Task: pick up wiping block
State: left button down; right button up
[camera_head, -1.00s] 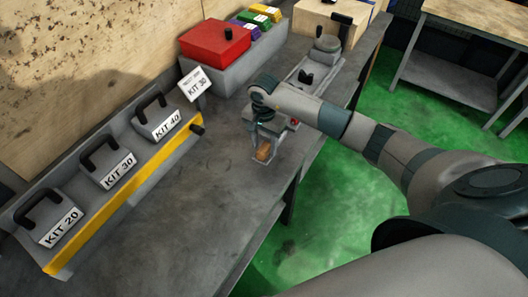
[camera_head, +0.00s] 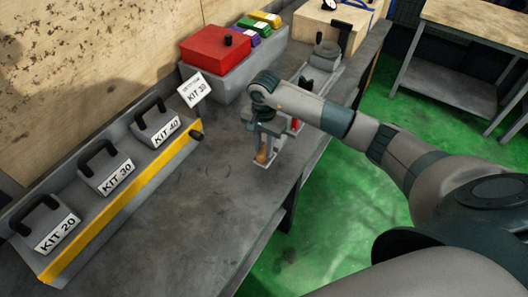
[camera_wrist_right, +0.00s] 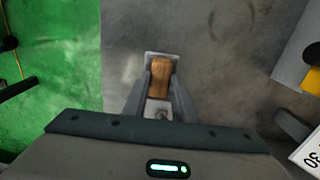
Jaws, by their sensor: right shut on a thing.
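The wiping block shows as a brown wooden piece (camera_wrist_right: 160,78) on a pale plate in the right wrist view, between the two fingers of my right gripper (camera_wrist_right: 160,95). The fingers are shut on it. In the head view the block (camera_head: 262,154) is small, below my right gripper (camera_head: 266,150), over the bench near its front edge. I cannot tell whether it touches the bench top. My left gripper is not in view.
The grey bench (camera_head: 190,215) is clear in front. A rack with several handled kits (camera_head: 108,190) stands at left. A red box (camera_head: 215,45) and coloured boxes are at the back. A grey device (camera_head: 322,62) stands beyond my gripper. Green floor (camera_head: 345,210) lies right of the bench.

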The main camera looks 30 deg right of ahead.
jog(key=shift+s+d+r+b, duration=0.1)
jog(key=shift+d+r+b, duration=0.2)
jog(key=shift+r, duration=0.25)
jog(key=shift+s+d+r+b, duration=0.1)
jog(key=shift+d+r+b, duration=0.1)
jog(key=shift+r+b, duration=0.25)
jog(key=s+d+r+b, duration=0.4)
jog(key=s+d+r, duration=0.2)
jog(key=d+r, duration=0.1)
jog(key=shift+d+b, duration=0.35)
jog(key=shift+d, duration=0.55)
